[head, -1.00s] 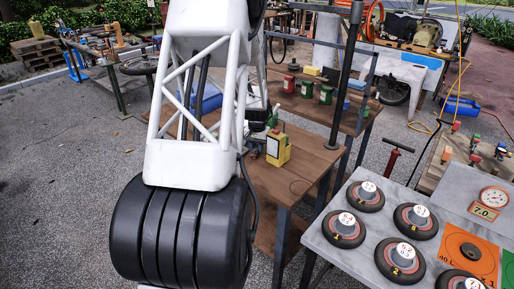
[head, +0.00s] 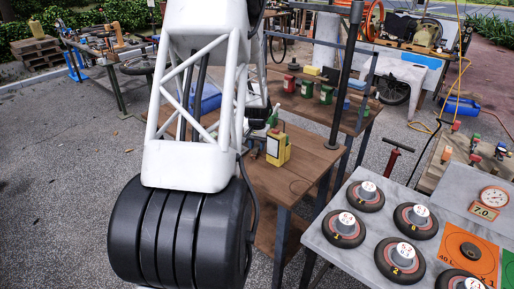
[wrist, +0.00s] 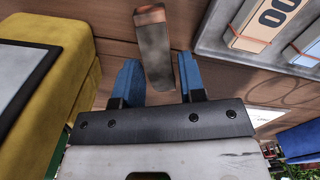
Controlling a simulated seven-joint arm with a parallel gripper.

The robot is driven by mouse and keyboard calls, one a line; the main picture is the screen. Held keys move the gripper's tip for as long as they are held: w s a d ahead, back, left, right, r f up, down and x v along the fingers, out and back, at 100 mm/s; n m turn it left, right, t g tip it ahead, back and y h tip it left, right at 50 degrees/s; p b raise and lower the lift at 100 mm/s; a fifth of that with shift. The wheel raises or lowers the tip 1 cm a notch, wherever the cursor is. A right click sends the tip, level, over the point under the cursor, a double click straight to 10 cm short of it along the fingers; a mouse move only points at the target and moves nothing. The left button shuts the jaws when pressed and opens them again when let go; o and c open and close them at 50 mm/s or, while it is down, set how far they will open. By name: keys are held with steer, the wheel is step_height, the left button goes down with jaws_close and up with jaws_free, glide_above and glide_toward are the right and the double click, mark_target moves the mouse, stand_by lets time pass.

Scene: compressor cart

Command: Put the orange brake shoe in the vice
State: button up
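In the wrist view my gripper (wrist: 158,82) has two blue fingers spread apart over a brown wooden surface. Between and beyond them is a worn grey-brown bar-shaped piece with an orange end (wrist: 149,16). Gaps show between it and the fingers. I cannot tell for sure whether this piece is the orange brake shoe. In the head view my white arm and black base fill the centre left, and the fingers cannot be made out. I cannot pick out the vice in either view.
A yellow box with a dark panel (wrist: 72,60) stands close left of the fingers; it is on the wooden bench (head: 300,165) in the head view (head: 278,148). Numbered wheels (head: 400,260) lie on a grey table.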

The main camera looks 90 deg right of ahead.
mark_target(258, 145)
step_height(258, 145, up, 11)
stand_by(0.5)
steer(key=shift+o, duration=0.2)
steer(key=shift+r, duration=0.1)
stand_by(0.5)
steer(key=shift+s+d+f, duration=0.1)
steer(key=shift+d+f, duration=0.05)
steer(key=shift+f, duration=0.8)
steer(key=shift+s+d+f, duration=0.1)
steer(key=shift+f, duration=0.85)
steer(key=shift+f, duration=1.3)
steer(key=shift+w+f, duration=0.1)
steer(key=shift+f, duration=2.5)
